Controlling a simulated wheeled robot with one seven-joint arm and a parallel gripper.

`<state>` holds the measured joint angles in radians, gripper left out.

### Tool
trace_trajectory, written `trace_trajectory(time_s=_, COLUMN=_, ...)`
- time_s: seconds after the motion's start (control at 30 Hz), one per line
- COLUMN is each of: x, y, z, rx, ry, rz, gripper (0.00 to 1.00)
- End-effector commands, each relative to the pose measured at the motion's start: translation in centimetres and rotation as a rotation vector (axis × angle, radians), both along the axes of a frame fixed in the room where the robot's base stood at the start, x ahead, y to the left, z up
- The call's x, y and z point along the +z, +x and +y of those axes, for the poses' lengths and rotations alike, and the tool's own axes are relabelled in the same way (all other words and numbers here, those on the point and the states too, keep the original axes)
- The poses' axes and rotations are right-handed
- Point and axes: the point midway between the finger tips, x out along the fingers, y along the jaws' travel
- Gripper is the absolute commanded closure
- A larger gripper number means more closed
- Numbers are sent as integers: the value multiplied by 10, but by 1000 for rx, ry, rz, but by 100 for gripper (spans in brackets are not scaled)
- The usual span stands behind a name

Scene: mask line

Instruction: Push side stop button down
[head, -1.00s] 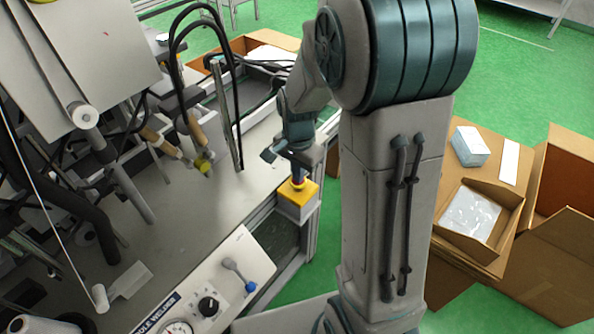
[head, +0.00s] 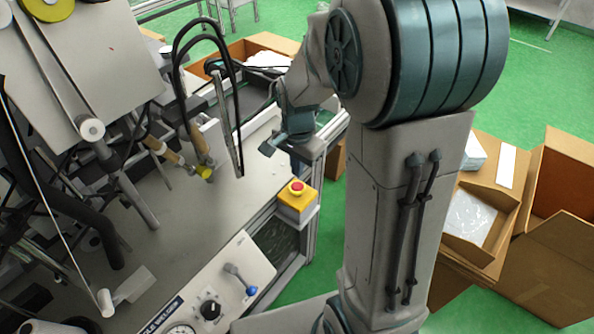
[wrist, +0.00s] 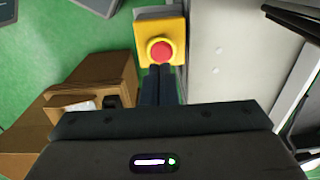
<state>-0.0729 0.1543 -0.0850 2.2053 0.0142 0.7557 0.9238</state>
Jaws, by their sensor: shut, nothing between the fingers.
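The side stop button (head: 297,187) is a red mushroom knob on a yellow box (head: 294,201), fixed at the table's side edge. In the wrist view the red button (wrist: 160,51) sits on its yellow box (wrist: 175,26), just beyond my fingertips. My gripper (wrist: 158,68) is shut and empty, its fingers pointing at the button's near edge.
The grey machine table (head: 190,225) with hoses and fittings lies to the left. A control panel (head: 225,290) with a blue-tipped lever and a black knob is at the table's front. Cardboard boxes (head: 500,200) stand right of my arm. Green floor is open behind.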

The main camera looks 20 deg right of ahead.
Motion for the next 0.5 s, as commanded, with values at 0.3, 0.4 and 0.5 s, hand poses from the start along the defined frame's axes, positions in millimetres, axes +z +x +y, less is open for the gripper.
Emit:
trace_trajectory(time_s=0.3, x=68, y=1, z=0, rx=0, ry=0, rz=-10, gripper=100)
trace_trajectory(time_s=0.4, x=79, y=1, z=0, rx=0, ry=0, rz=-9, gripper=100)
trace_trajectory(time_s=0.5, x=85, y=1, z=0, rx=0, ry=0, rz=-6, gripper=100)
